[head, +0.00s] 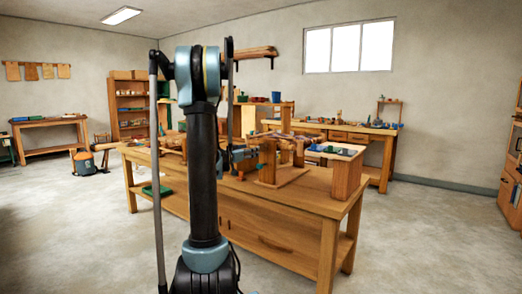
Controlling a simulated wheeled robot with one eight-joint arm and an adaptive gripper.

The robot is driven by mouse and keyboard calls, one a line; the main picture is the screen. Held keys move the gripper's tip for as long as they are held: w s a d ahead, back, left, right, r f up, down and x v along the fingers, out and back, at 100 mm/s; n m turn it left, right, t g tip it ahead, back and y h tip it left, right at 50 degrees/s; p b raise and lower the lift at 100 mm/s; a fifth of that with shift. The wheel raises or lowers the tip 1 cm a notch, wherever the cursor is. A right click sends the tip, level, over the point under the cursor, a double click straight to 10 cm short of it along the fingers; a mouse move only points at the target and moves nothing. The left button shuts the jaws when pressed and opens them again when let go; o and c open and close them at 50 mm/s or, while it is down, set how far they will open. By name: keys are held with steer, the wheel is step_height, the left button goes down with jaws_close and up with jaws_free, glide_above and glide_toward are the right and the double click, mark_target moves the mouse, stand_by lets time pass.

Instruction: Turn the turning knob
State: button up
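I cannot make out the turning knob for certain in the head view. A wooden stand (268,160) with wood pieces on top is on the large workbench (275,250), right of my arm. My arm rises in the foreground, bends at the top and comes down behind itself. My gripper (228,165) is low over the bench, just left of the stand and mostly hidden by my own arm. Its fingers are too small and covered to read, and I cannot tell whether it touches anything.
A low wooden table (347,178) on the right of the bench carries small coloured items. A green tray (157,190) lies on the bench's lower shelf. A second bench (345,134) and shelves (131,104) stand behind.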

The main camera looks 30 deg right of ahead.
mark_target(261, 147)
steer(key=x, duration=1.1)
steer(key=shift+d, duration=0.3)
steer(key=c, duration=1.1)
